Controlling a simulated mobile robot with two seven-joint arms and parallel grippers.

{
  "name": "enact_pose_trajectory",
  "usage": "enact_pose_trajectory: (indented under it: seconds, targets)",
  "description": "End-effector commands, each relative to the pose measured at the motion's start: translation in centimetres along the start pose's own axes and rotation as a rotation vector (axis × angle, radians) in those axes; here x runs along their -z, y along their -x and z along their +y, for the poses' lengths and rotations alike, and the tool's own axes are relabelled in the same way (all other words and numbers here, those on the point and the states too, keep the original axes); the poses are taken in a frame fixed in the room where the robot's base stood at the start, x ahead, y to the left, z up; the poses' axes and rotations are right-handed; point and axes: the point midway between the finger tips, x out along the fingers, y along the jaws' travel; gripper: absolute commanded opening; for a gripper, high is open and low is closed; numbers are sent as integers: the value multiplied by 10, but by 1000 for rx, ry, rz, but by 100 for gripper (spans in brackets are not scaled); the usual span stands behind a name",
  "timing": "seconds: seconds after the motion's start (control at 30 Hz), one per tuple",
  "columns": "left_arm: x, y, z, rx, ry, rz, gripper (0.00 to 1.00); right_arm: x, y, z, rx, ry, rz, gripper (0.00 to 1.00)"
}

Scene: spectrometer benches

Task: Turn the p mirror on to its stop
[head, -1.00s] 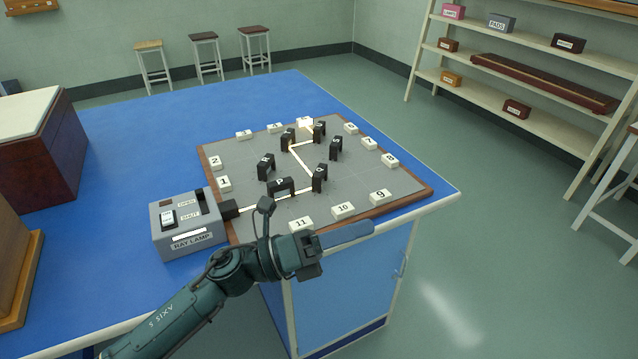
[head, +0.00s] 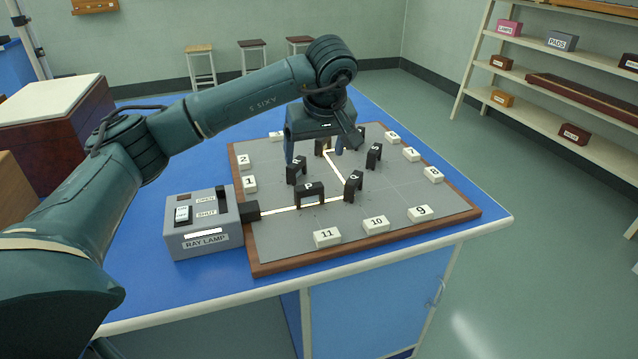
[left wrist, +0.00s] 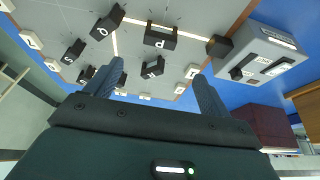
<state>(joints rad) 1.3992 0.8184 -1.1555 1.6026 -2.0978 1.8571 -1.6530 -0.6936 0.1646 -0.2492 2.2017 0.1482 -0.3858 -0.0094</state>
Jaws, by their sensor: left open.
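The p mirror (head: 309,193) is a small black upright block with a letter on its face, near the front left of the grey ray board (head: 400,194). The light line from the ray lamp (head: 203,224) runs by its foot to the q mirror (head: 354,185). In the left wrist view, the p mirror (left wrist: 160,38) shows its label upside down, beyond my fingertips. My left gripper (head: 316,153) is open over the back part of the board, behind the p mirror and apart from it. Its two fingers (left wrist: 158,72) are spread with nothing held between them. My right gripper is out of view.
Other black mirrors stand close by, one at the left (head: 297,170) and one at the right (head: 374,155). My gripper partly hides those at the back. White number blocks (head: 327,237) line the board. The blue bench (head: 140,285) is clear in front of the lamp.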

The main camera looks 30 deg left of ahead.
Motion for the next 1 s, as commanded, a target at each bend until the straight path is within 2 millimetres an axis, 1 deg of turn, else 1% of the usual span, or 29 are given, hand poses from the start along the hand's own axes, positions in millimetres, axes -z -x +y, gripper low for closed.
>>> enact_pose_trajectory:
  seconds: [0.3, 0.5, 0.6, 0.7, 1.0]
  targets:
    - [-2, -66, 0, 1, 1, -5, 82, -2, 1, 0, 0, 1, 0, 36]
    - [-2, -101, 1, 0, 1, -5, 82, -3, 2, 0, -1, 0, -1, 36]
    - [-2, -111, 1, -2, 0, -6, 82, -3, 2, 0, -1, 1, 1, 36]
    - [-2, -117, 2, -4, -1, -4, 82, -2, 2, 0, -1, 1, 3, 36]
    - [-2, -120, 2, -4, -1, -4, 82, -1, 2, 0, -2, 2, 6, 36]
